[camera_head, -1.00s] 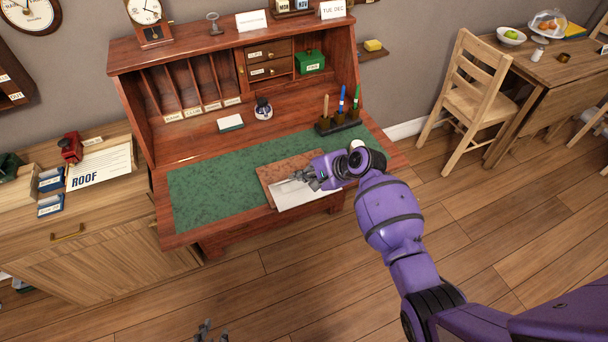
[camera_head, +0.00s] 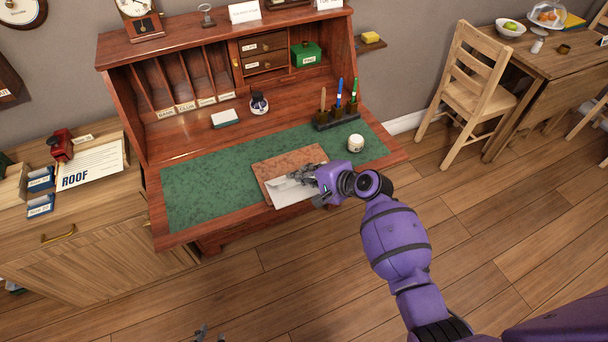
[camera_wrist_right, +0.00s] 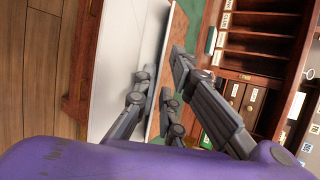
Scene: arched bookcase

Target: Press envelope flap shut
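The white envelope (camera_head: 283,194) lies on a reddish-brown board (camera_head: 270,165) at the front edge of the desk's green writing surface. Its pale triangular flap seems to show near the gripper, but I cannot tell how it is folded. My right gripper (camera_head: 301,174) is over the right part of the envelope and hides some of it. In the right wrist view, the gripper's fingers (camera_wrist_right: 164,64) are apart beside the white envelope (camera_wrist_right: 127,50), with nothing clearly held. I cannot tell whether they touch it. Only a tip of my left gripper (camera_head: 203,333) shows at the bottom edge.
A white-lidded jar (camera_head: 356,143) stands right of the board, with a pen holder (camera_head: 338,119) behind it. An ink bottle (camera_head: 259,104) and a card stack (camera_head: 226,119) stand farther back. The left of the green surface (camera_head: 205,185) is clear.

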